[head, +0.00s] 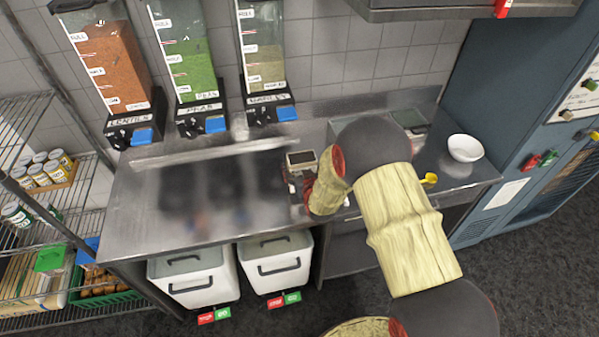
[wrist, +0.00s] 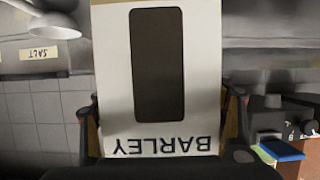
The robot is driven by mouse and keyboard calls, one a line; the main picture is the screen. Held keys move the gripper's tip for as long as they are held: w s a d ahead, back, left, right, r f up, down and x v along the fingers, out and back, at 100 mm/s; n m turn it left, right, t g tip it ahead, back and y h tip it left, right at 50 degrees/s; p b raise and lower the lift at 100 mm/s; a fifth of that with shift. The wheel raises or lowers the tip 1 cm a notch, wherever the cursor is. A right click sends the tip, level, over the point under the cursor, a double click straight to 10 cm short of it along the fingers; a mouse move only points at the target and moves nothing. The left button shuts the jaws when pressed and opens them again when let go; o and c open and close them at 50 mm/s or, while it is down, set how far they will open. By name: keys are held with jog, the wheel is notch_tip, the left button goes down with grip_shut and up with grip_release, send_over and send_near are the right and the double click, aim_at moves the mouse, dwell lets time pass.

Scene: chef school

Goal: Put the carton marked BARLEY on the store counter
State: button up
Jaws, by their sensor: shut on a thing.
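The carton marked BARLEY (wrist: 158,70) is white with a dark window and fills the middle of the wrist view. Its lettering shows upside down there, as does the rest of that view. My gripper (wrist: 163,108) is shut on the carton, with a finger along each side. In the head view my arm hides most of the gripper (head: 303,187), which is over the steel counter (head: 140,220). A small pale-framed dark panel (head: 302,158) shows beside it; I cannot tell whether this is the carton. The carton's base and any contact with the counter are hidden.
Dispensers of lentils (head: 108,62), peas (head: 188,60) and barley (head: 264,62) stand along the back wall. A white bowl (head: 465,148) and yellow scoop (head: 429,178) are at the right. White bins (head: 195,280) are below. A blurred dark patch covers the counter's middle.

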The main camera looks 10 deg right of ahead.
jog(key=shift+w+d+f, duration=0.1)
jog(key=shift+w+f, duration=0.05)
jog(key=shift+f, duration=0.75)
jog(key=shift+w+f, duration=0.1)
jog(key=shift+f, duration=0.8)
jog(key=shift+f, duration=0.1)
jog(key=o, duration=1.7)
jog(key=shift+c, duration=0.2)
